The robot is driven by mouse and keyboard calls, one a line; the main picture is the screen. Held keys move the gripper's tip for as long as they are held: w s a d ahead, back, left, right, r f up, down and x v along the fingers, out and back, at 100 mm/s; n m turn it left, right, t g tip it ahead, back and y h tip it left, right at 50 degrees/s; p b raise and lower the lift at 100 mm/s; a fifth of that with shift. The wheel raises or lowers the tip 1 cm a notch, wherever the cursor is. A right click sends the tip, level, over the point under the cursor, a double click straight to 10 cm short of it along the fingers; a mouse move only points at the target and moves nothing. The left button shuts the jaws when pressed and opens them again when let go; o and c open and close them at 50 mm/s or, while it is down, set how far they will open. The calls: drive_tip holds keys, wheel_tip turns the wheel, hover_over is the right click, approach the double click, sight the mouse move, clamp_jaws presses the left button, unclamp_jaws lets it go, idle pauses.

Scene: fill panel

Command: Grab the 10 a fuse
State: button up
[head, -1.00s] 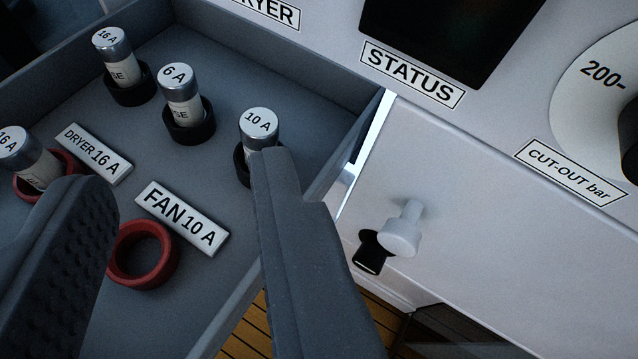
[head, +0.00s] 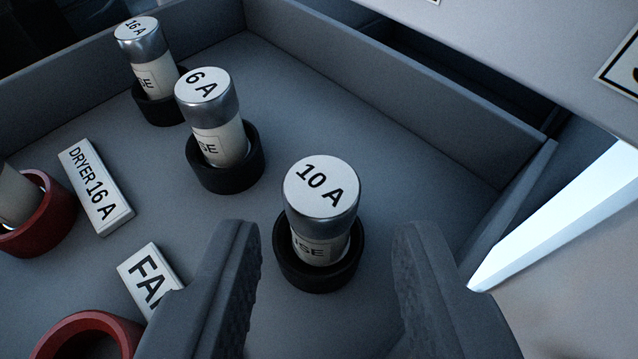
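The 10 A fuse (head: 321,215) stands upright in a black ring holder (head: 291,272) on the drawer floor, its silver cap and white "10 A" top facing up. My gripper (head: 325,240) is open, with one dark finger to the left of the fuse and one to the right. Gaps show between the fuse and both fingers, and nothing is held. The fuse's lower end is hidden inside the ring.
A 6 A fuse (head: 211,118) and a 16 A fuse (head: 147,62) stand in black rings behind left. A red ring (head: 40,240) holds another fuse at the left edge. An empty-looking red ring (head: 85,330) sits lower left. Drawer walls (head: 430,90) bound the back and right.

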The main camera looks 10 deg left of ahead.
sight(315, 232)
drive_tip(key=x, duration=0.3)
drive_tip(key=shift+w+a+f, duration=0.15)
drive_tip(key=shift+a+f, duration=0.05)
drive_tip(key=shift+f, duration=0.2)
drive_tip(key=shift+p+x, duration=0.3)
drive_tip(key=shift+x, duration=0.6)
drive_tip(key=shift+r, duration=0.1)
clamp_jaws()
